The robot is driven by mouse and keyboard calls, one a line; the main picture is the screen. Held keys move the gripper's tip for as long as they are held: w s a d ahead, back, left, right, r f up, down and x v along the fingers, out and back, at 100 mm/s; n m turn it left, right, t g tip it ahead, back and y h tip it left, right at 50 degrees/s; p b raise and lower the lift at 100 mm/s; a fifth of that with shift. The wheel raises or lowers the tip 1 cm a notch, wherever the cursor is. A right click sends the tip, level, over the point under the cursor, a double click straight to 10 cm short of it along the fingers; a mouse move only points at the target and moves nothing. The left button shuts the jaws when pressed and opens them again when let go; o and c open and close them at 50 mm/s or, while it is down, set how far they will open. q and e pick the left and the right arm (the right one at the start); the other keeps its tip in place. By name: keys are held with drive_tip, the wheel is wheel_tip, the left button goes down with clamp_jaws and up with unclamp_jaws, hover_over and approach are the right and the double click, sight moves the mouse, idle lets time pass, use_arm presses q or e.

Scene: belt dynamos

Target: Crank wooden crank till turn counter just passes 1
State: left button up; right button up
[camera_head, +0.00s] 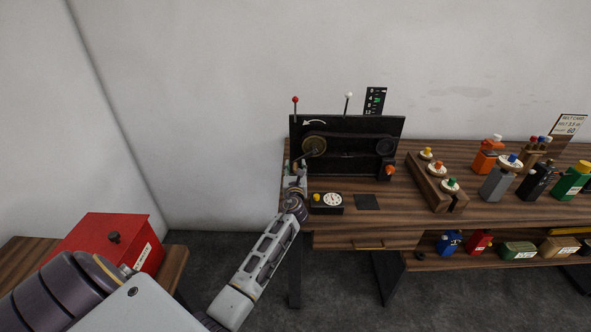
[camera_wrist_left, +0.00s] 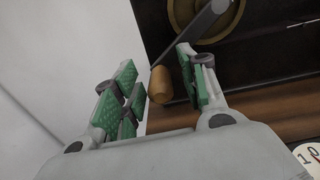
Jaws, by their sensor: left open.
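A black upright panel (camera_head: 347,127) carries a brass wheel (camera_head: 314,146), a belt and a smaller dark wheel (camera_head: 386,146). The brass wheel also shows in the left wrist view (camera_wrist_left: 205,14), with a dark crank arm (camera_wrist_left: 207,20) across it. The wooden crank handle (camera_wrist_left: 161,85) sits between the open green-padded fingers of my left gripper (camera_wrist_left: 157,72). Whether either pad touches it is unclear. In the head view my left gripper (camera_head: 297,172) is at the panel's lower left and hides the handle. A white dial (camera_head: 333,199), perhaps the turn counter, is too small to read. My right gripper is not in view.
A black dial box with a yellow knob (camera_head: 316,197) and a dark square pad (camera_head: 367,202) lie before the panel. A wooden block with several knobs (camera_head: 428,183) and several bottles stand to the right. A red box (camera_head: 97,243) stands at left.

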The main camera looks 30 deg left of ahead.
use_arm(q)
clamp_jaws()
idle(0.5)
drive_tip(key=shift+d+f, duration=0.1)
drive_tip(key=shift+f, duration=0.05)
